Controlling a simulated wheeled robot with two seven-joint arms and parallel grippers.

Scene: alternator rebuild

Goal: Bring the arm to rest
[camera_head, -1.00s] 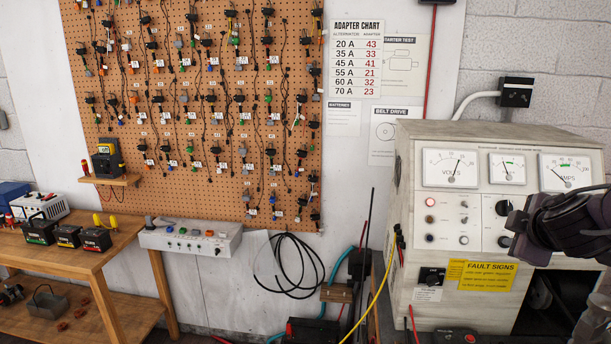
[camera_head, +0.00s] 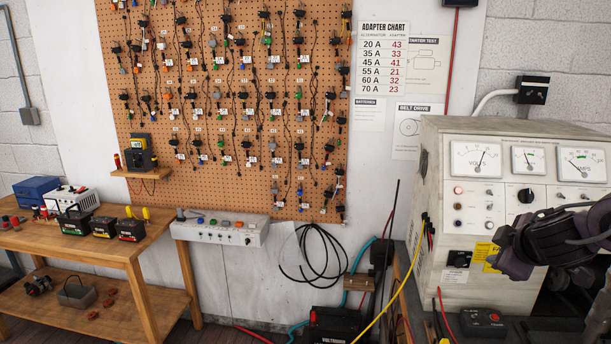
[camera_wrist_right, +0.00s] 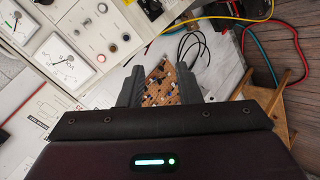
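My right gripper (camera_head: 507,262) is in front of the test bench (camera_head: 455,150) at the right of the head view, and my right arm comes in from the right edge. The right wrist view shows its two fingers (camera_wrist_right: 161,84) spread apart, with nothing between them but the distant pegboard (camera_wrist_right: 170,82). The gripper looks clear of the bench and partly hides its yellow label (camera_head: 484,251). My left gripper is in neither view.
A wooden table (camera_head: 128,252) with several small batteries stands at the left. The floor between is partly clear.

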